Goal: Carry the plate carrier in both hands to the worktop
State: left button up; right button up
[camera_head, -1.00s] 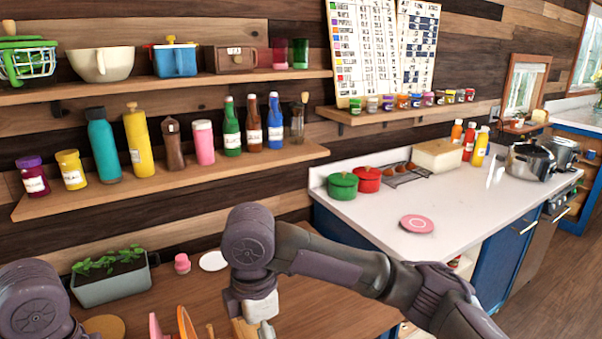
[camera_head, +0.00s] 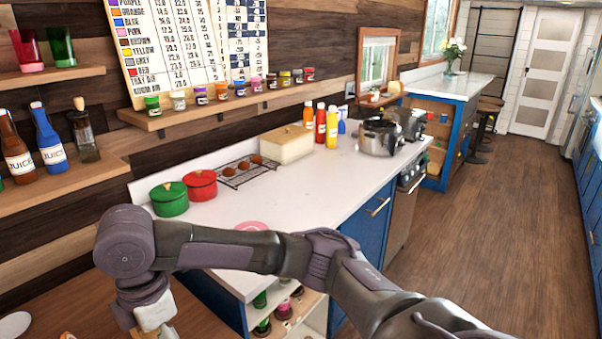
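The white worktop (camera_head: 310,190) runs along the wall in the middle of the view. The plate carrier is not clearly visible; only a small orange edge (camera_head: 67,336) shows at the bottom left, and I cannot tell what it belongs to. My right arm reaches across from the lower right, in front of the worktop's near end. The top of my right gripper (camera_head: 155,322) points down at the bottom edge, and its fingers are cut off. My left gripper is out of view.
On the worktop stand a green pot (camera_head: 169,198), a red pot (camera_head: 201,185), a rack (camera_head: 238,175), a cream box (camera_head: 287,143), bottles (camera_head: 332,127) and a steel pot (camera_head: 376,138). A pink plate (camera_head: 251,226) is partly behind my arm. Wooden floor (camera_head: 480,230) at right is clear.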

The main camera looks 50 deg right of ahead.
aim_at(325, 182)
jog(key=i+l, duration=0.1)
jog(key=l, duration=0.7)
jog(key=i+l, duration=0.1)
jog(key=l, duration=0.7)
jog(key=i+l, duration=0.1)
jog(key=l, duration=0.7)
jog(key=i+l, duration=0.1)
jog(key=l, duration=0.7)
jog(key=i+l+u, duration=0.1)
jog(key=l, duration=0.7)
jog(key=i+l, duration=0.2)
jog(key=l, duration=0.2)
jog(key=i+l, duration=0.2)
jog(key=l, duration=0.15)
jog(key=i+l, duration=0.2)
jog(key=l, duration=0.2)
